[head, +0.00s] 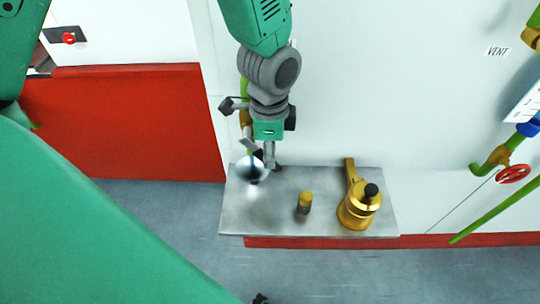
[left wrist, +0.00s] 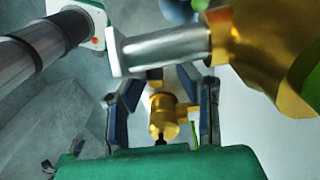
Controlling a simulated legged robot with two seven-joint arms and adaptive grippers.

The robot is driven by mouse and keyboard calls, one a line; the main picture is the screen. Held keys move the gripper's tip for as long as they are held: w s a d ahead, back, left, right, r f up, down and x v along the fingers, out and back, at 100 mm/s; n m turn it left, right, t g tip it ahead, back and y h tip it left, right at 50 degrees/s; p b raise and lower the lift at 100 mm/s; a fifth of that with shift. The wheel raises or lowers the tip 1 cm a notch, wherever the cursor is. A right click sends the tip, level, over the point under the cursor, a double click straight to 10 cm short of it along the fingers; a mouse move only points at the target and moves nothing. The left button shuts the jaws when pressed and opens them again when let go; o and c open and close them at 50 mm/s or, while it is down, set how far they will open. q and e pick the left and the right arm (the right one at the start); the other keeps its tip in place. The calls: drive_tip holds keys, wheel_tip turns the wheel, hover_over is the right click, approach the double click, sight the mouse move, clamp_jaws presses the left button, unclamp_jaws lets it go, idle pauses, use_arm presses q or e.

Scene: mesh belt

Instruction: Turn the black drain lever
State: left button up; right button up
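My left gripper (head: 262,155) hangs over the left end of a metal shelf, beside a shiny silver ball (head: 249,168). In the left wrist view its two dark fingers (left wrist: 165,100) stand apart. A small brass fitting (left wrist: 165,112) shows in the gap between them, with a short black part (left wrist: 160,136) at its lower end. I cannot tell whether this black part is the drain lever, or whether the fingers touch the fitting. The gripper hides part of the fittings in the head view. I cannot make out my right gripper.
The metal shelf (head: 285,227) also bears a short brass stub (head: 305,203) and a larger brass fitting (head: 354,211) with a black knob. A red wheel (head: 513,174) and green pipes are at the right. A red panel (head: 130,125) is at the left.

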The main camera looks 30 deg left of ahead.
use_arm(q)
drive_tip(key=shift+s+d+f, duration=0.25)
drive_tip(key=shift+s+f, duration=0.1)
drive_tip(key=shift+f, duration=0.4)
drive_tip(key=shift+d+f, duration=0.1)
drive_tip(key=shift+d, duration=0.1)
drive_tip(key=shift+w+a, duration=0.15)
drive_tip(key=shift+c, duration=0.4)
drive_tip(key=shift+a, duration=0.2)
clamp_jaws()
use_arm(e)
drive_tip(key=shift+s+d, duration=0.15)
drive_tip(key=shift+d, duration=0.05)
